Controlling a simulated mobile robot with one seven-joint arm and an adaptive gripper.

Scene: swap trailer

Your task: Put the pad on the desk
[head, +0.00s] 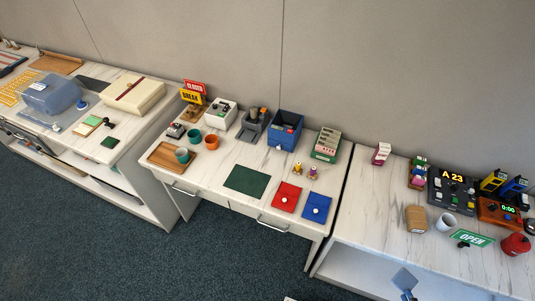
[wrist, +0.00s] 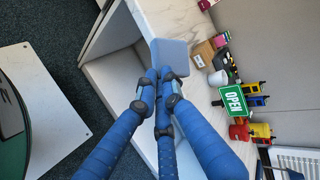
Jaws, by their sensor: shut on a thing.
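My gripper (wrist: 165,76) has its blue fingers shut on a flat, pale blue-grey piece (wrist: 171,55), which looks like the pad. In the head view the pad (head: 404,279) shows at the bottom right, tilted, by the front edge of the right counter. The fingers hide part of it in the wrist view. The desk (head: 225,160) with drawer handles stands in the middle of the head view, left of my gripper. A dark green mat (head: 247,180) lies flat on it.
On the desk are a red pouch (head: 286,196), a blue pouch (head: 316,207), a wooden tray (head: 164,158), cups and a blue bin (head: 285,130). The right counter (head: 375,225) holds a white mug (head: 446,222) and an OPEN sign (head: 472,239). Bare desk lies around the mat.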

